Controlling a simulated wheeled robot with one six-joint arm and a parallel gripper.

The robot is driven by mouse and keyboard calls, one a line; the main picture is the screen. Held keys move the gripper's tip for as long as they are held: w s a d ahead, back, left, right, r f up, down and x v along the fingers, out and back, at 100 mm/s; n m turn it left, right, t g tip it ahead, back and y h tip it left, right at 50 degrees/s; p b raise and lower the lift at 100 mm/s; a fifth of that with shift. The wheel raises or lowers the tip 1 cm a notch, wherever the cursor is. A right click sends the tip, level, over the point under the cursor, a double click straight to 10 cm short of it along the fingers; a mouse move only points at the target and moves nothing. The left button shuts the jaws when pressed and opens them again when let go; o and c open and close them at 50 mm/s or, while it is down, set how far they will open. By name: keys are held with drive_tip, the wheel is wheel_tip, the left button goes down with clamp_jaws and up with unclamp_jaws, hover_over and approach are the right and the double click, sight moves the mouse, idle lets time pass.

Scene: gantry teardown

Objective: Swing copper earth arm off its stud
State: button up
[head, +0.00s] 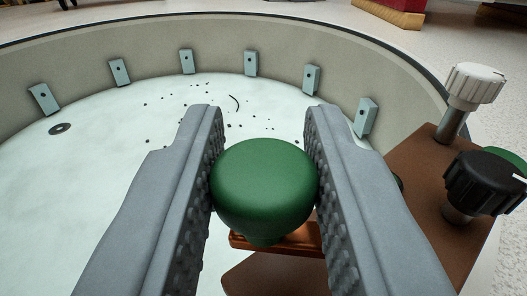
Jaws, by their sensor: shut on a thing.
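My gripper (263,185) is shut on a round green knob (263,184), with one ribbed finger pressed to each side of it. The knob sits on a copper bar (300,240), which I take to be the earth arm. The stud is not plainly visible; the gripper fingers and the knob cover much of the area around the arm.
A round pan with a grey wall (220,40) and pale floor lies beyond, with several small blocks along its wall. Dark specks and a washer (60,128) lie on its floor. A brown plate at right bears a white knob (474,86) and a black knob (484,182).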

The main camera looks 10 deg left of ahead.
drive_tip(key=m+h, duration=0.1)
drive_tip(key=h, duration=0.1)
drive_tip(key=w+m+h, duration=0.1)
drive_tip(key=m+h, duration=0.1)
drive_tip(key=h, duration=0.1)
drive_tip(key=w+m+h, duration=0.1)
drive_tip(key=m+h, duration=0.1)
drive_tip(key=h, duration=0.1)
drive_tip(key=shift+w+d, duration=0.1)
drive_tip(key=shift+w, duration=0.15)
drive_tip(key=shift+w+d+m+g+h, duration=0.2)
drive_tip(key=shift+m+g+h, duration=0.25)
drive_tip(key=shift+m+h, duration=0.35)
drive_tip(key=shift+w+d+m+g+h, duration=0.2)
drive_tip(key=shift+m+g+h, duration=0.3)
drive_tip(key=shift+h, duration=0.5)
drive_tip(key=shift+w+d+m+g+h, duration=0.1)
drive_tip(key=shift+w+m+g+h, duration=0.25)
drive_tip(key=shift+m+h, duration=0.45)
drive_tip(key=o, duration=0.9)
drive_tip(key=shift+d, duration=0.1)
drive_tip(key=v, duration=1.7)
drive_tip(key=shift+s+a, duration=0.15)
drive_tip(key=shift+a, duration=0.15)
